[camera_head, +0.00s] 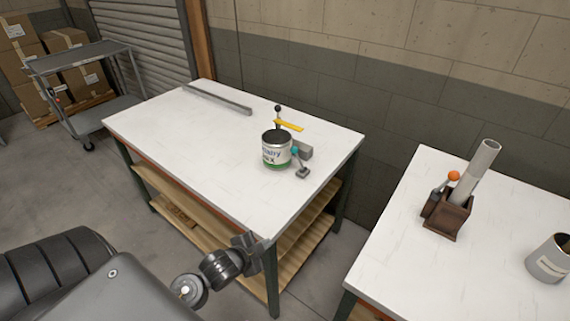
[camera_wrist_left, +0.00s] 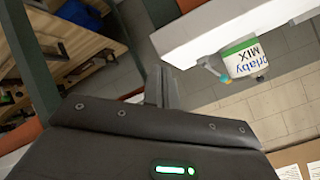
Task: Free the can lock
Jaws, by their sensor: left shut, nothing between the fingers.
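A paint can (camera_head: 276,150) with a dark top and a white and green label stands upright on the white table (camera_head: 220,160). Behind it is a post with a black knob (camera_head: 278,108) and a yellow bar (camera_head: 289,125). At the can's right side is a small grey clamp with a teal tip (camera_head: 300,160). Whether it touches the can is unclear. The can (camera_wrist_left: 245,57) and teal tip (camera_wrist_left: 224,78) also show in the left wrist view. My left gripper (camera_head: 256,242) is shut and empty, near the table's front corner, well apart from the can. My right gripper is not in view.
A grey bar (camera_head: 217,99) lies along the table's back left. A second white table (camera_head: 400,250) at right holds a brown box (camera_head: 446,217) with a tube (camera_head: 474,172) and another can (camera_head: 549,262). A cart (camera_head: 80,60) and cartons stand at back left. The table's left half is mostly clear.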

